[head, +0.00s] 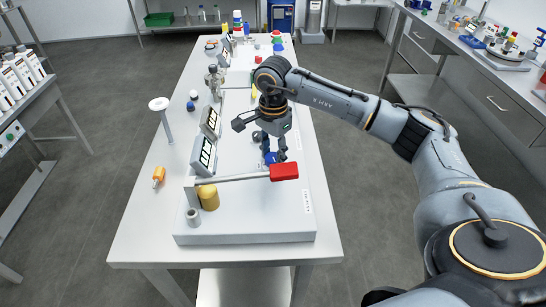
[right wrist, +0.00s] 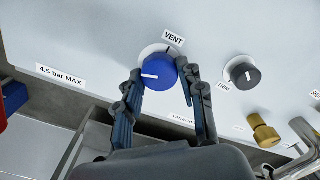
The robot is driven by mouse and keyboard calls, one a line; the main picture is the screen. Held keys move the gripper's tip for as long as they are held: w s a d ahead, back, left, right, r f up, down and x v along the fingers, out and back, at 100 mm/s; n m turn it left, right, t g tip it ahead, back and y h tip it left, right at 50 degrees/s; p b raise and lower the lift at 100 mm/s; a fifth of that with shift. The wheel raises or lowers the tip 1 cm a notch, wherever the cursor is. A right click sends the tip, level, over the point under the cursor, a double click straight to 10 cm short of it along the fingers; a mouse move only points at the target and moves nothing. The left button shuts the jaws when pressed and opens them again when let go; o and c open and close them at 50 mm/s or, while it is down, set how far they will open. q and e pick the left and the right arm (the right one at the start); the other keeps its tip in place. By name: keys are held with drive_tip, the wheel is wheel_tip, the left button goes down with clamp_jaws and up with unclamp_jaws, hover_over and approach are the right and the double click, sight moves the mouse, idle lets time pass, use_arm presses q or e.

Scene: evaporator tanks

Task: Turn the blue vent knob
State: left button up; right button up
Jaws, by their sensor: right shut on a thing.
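The blue vent knob (right wrist: 158,72) sits on the white panel just below a VENT label (right wrist: 173,39). Its white pointer mark points left in the right wrist view. My right gripper (right wrist: 163,80) is shut on the knob, with one finger on each side. In the head view my right gripper (head: 274,157) reaches down to the panel, and blue shows between its fingers. My left gripper is in neither view.
A grey lever with a red handle (head: 284,171) lies close in front of the gripper. A black TRIM knob (right wrist: 243,74) and a brass fitting (right wrist: 264,132) are to the right on the panel. A yellow knob (head: 208,197) and display boxes (head: 203,155) stand at the left.

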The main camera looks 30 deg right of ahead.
drive_tip(key=m+b, duration=0.1)
drive_tip(key=m, duration=0.3)
drive_tip(key=shift+m, duration=0.3)
drive_tip(key=m+b, duration=0.1)
drive_tip(key=m, duration=0.4)
drive_tip(key=m+b, duration=0.1)
drive_tip(key=m, duration=0.5)
drive_tip(key=shift+s, duration=0.1)
drive_tip(key=m, duration=0.5)
drive_tip(key=shift+m, duration=0.3)
drive_tip(key=o, duration=1.2)
